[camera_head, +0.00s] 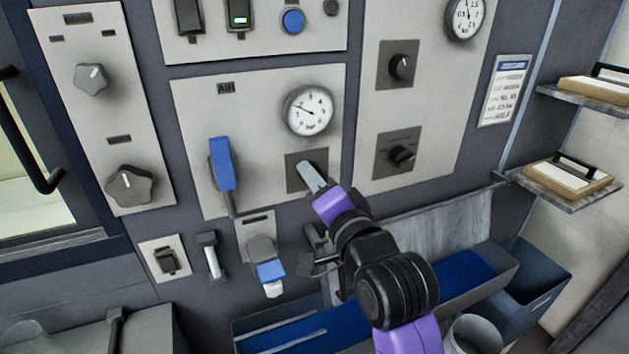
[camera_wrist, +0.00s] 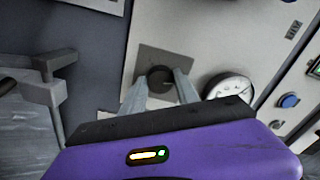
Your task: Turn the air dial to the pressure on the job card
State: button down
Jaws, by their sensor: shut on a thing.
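The air dial (camera_wrist: 160,76) is a dark round knob on a dark square plate, low on the grey panel labelled AIR (camera_head: 226,88). My gripper (camera_head: 312,174) reaches it from the lower right. In the wrist view its two fingers (camera_wrist: 161,84) are shut on the dial, one on each side. In the head view the fingers hide most of the dial. The round white pressure gauge (camera_head: 308,111) sits just above the plate; it also shows in the wrist view (camera_wrist: 229,90). The job card (camera_head: 504,90) hangs at the right; its writing is too small to read.
A blue-handled lever (camera_head: 222,165) is left of the dial, and another blue-tipped handle (camera_head: 269,272) is below it. Two black knobs (camera_head: 402,67) (camera_head: 402,154) sit on the panel to the right. A blue-lined trough (camera_head: 500,268) runs below my arm. Shelves (camera_head: 560,187) stand at the far right.

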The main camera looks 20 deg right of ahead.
jog(key=shift+m, duration=1.2)
jog(key=c, duration=0.9)
grip_release()
jog(key=s+b, duration=0.1)
jog(key=s, duration=0.6)
jog(key=shift+s, duration=0.4)
